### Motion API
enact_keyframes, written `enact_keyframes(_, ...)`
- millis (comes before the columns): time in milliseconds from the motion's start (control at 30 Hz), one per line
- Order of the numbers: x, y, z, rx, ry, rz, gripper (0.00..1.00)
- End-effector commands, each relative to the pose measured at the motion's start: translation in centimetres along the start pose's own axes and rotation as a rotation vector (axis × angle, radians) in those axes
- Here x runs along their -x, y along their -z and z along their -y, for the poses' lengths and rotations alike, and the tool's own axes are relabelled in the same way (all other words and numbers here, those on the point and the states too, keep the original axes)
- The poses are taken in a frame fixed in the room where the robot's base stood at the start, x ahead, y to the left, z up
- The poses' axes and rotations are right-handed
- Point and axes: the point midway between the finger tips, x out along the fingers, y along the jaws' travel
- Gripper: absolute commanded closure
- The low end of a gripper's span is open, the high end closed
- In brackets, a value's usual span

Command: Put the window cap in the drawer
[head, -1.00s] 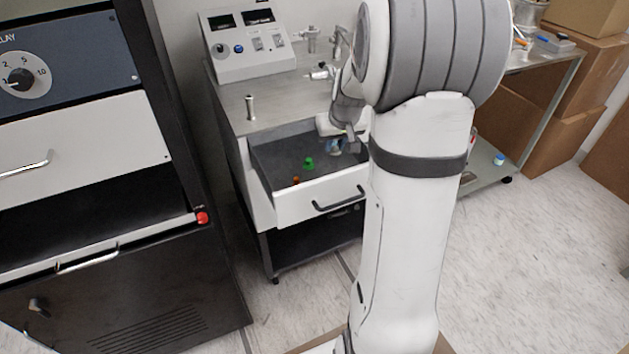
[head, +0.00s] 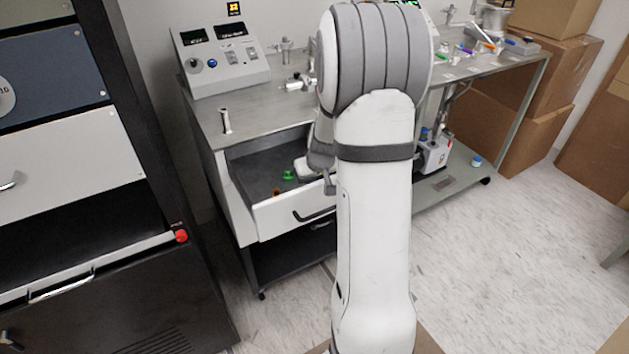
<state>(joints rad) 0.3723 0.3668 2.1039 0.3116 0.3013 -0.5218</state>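The drawer (head: 238,176) under the steel worktop is pulled open. A small green piece (head: 288,175) and a small brown-orange piece (head: 277,191) lie inside it. I cannot tell whether either is the window cap, and nothing else in view is clearly the cap. My gripper (head: 329,186) is at the right end of the drawer, low near its front wall. My own arm hides much of it and that end of the drawer, so I cannot see its fingers clearly or whether they hold anything.
A control box (head: 220,58) and a small metal post (head: 225,121) stand on the worktop. Cardboard boxes (head: 530,100) are stacked at the right. Floor at the right front is clear.

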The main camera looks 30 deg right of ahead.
Motion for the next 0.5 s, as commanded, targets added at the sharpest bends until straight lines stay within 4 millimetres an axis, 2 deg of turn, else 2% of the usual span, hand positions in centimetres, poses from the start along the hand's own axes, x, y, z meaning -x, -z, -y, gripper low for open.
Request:
enact_keyframes(100, -0.39, -0.15, -0.02, 0.0, 0.0, 0.0, 1.0)
enact_keyframes(133, -0.28, -0.11, -0.03, 0.0, 0.0, 0.0, 0.77)
enact_keyframes(367, -0.22, -0.1, -0.04, -0.001, 0.0, 0.0, 0.58)
enact_keyframes(500, -0.22, -0.1, -0.06, -0.001, 0.0, 0.0, 0.57)
